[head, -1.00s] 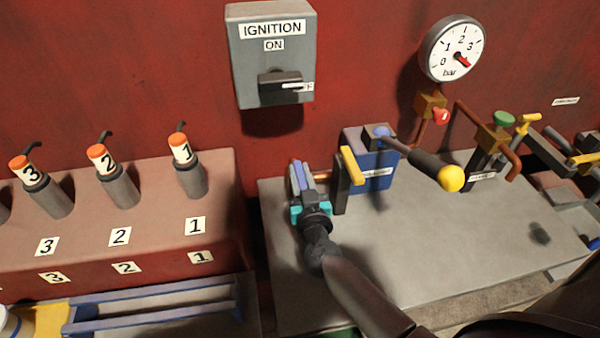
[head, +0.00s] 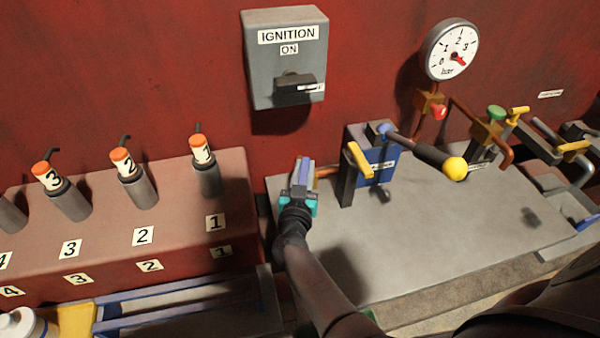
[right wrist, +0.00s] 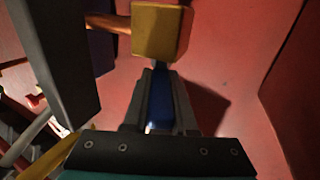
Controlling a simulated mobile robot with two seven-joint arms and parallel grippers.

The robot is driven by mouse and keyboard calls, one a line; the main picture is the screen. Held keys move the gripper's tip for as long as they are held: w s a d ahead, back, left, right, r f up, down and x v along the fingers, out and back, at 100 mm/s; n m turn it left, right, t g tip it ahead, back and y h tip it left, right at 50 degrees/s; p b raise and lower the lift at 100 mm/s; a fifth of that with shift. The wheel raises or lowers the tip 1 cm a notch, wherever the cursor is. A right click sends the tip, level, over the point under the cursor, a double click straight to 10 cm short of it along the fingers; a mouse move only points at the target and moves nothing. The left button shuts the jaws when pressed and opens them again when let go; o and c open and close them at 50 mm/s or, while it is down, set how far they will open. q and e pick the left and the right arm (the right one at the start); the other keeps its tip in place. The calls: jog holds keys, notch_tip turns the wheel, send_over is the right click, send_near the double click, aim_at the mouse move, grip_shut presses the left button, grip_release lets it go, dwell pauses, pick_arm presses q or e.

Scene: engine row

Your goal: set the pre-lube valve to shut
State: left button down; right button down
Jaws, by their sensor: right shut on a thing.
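My right gripper (head: 305,172) is shut on a blue lever (right wrist: 160,105), which lies lengthwise between its fingers in the right wrist view. The lever runs up to a brass-yellow valve block (right wrist: 160,33) with a copper pipe (right wrist: 108,22) coming in from the left. In the head view the gripper hides most of this valve, and only the copper pipe (head: 328,172) shows to its right. I cannot read a label on this valve. My left gripper is not in view.
Just right of the gripper stand a dark post with a yellow lever (head: 360,160) and a blue box (head: 378,163) with a yellow-knobbed handle (head: 455,169). The grey ignition box (head: 287,60) and gauge (head: 452,49) are on the red wall. The grey bench top (head: 430,225) is mostly clear.

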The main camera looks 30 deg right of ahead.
jog(key=c, duration=1.1)
grip_release()
jog(key=o, duration=0.4)
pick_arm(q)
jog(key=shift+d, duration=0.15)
